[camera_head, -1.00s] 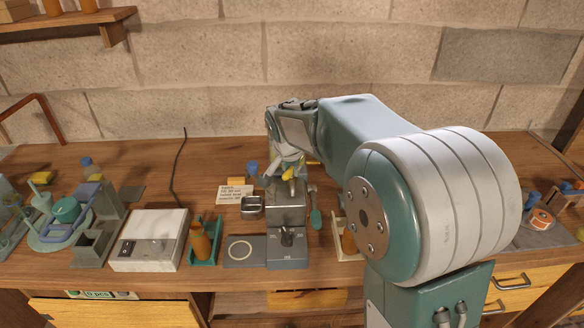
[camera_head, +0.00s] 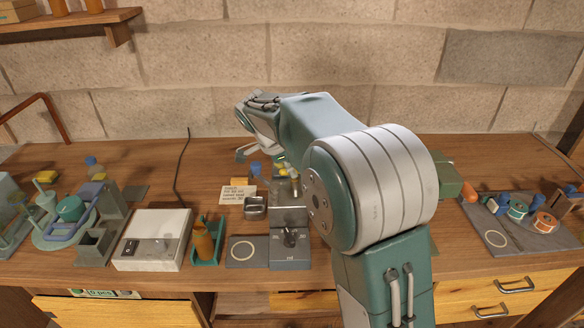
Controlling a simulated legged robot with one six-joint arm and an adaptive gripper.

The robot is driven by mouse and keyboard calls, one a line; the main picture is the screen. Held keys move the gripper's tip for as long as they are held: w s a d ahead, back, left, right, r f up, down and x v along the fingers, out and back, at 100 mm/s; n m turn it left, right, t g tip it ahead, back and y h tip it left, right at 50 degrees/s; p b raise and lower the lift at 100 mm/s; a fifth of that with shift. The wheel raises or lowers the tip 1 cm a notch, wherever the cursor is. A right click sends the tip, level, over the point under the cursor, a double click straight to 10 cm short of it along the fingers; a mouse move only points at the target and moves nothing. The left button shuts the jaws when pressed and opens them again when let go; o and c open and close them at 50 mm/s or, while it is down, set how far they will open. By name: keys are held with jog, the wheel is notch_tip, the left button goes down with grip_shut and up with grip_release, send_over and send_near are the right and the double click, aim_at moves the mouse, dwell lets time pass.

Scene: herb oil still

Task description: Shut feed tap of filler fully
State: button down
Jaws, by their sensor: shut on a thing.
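The filler (camera_head: 289,222) is a grey metal unit in the middle of the bench, with a dial on its sloped front. Small yellow parts at its top, by the feed tap (camera_head: 282,171), show just below my gripper. My gripper (camera_head: 262,158) is over the back left of the filler's top, its wrist tilted to the left. It is shut on the feed tap, though the contact is small and partly hidden. My arm hides the filler's right side, and I cannot tell the tap's exact angle.
A small metal cup (camera_head: 255,207) and a written card (camera_head: 237,195) are left of the filler. A ringed plate (camera_head: 246,251), an orange bottle (camera_head: 203,240) and a white box (camera_head: 152,240) stand further left. A tray of spools (camera_head: 520,240) lies at right.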

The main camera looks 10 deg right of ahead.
jog(key=shift+w+a+f+m+g, duration=0.15)
jog(key=shift+m+g, duration=0.15)
jog(key=shift+m, duration=0.5)
jog(key=c, duration=0.6)
grip_release()
jog(key=shift+a, duration=0.1)
jog(key=v, duration=1.2)
jog(key=shift+w+a, duration=0.2)
jog(key=shift+a, duration=0.05)
